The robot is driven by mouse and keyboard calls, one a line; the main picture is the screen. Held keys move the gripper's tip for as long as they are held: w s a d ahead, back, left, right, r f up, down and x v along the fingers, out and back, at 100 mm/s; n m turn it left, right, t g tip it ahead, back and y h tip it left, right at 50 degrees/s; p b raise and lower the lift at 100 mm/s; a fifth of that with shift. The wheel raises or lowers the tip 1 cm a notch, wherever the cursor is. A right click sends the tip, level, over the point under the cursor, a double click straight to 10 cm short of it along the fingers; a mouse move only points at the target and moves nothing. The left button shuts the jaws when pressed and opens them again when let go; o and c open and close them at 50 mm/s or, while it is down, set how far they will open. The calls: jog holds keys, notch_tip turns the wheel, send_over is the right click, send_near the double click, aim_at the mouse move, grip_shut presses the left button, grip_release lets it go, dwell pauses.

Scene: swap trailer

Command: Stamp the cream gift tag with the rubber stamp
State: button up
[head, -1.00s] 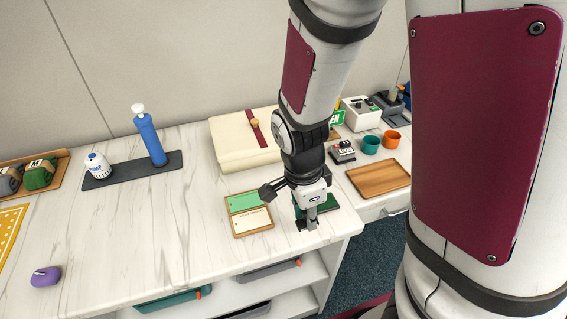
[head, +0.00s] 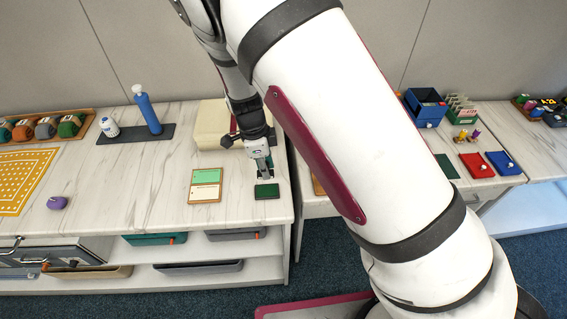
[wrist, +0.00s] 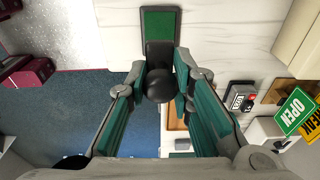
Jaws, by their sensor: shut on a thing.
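My gripper (head: 265,170) is shut on the rubber stamp (wrist: 159,86), which shows a round black knob and a dark body between the green-padded fingers in the wrist view. The stamp's underside is hidden. A green ink pad (head: 267,191) lies on the counter just in front of the gripper; it also shows beyond the stamp in the wrist view (wrist: 160,30). I cannot tell whether stamp and pad touch. Left of the pad, the cream gift tag (head: 204,193) lies in the front half of a wooden tray, with a green tag (head: 207,176) behind it.
A cream box (head: 213,125) stands behind the gripper. A purple object (head: 57,202) lies front left. The marble counter (head: 130,190) is clear left of the tag tray.

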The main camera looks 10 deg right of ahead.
jog(key=shift+f, duration=0.4)
jog(key=b, duration=0.3)
send_over(269, 190)
jog(key=f, duration=0.4)
jog(key=shift+w+a, duration=0.1)
jog(key=shift+a, duration=0.2)
jog(key=shift+f, duration=0.65)
jog(key=shift+f, duration=0.65)
dwell(1.3)
jog(key=shift+r, duration=0.1)
jog(key=shift+r+p, duration=1.65)
jog(key=shift+r, duration=1.85)
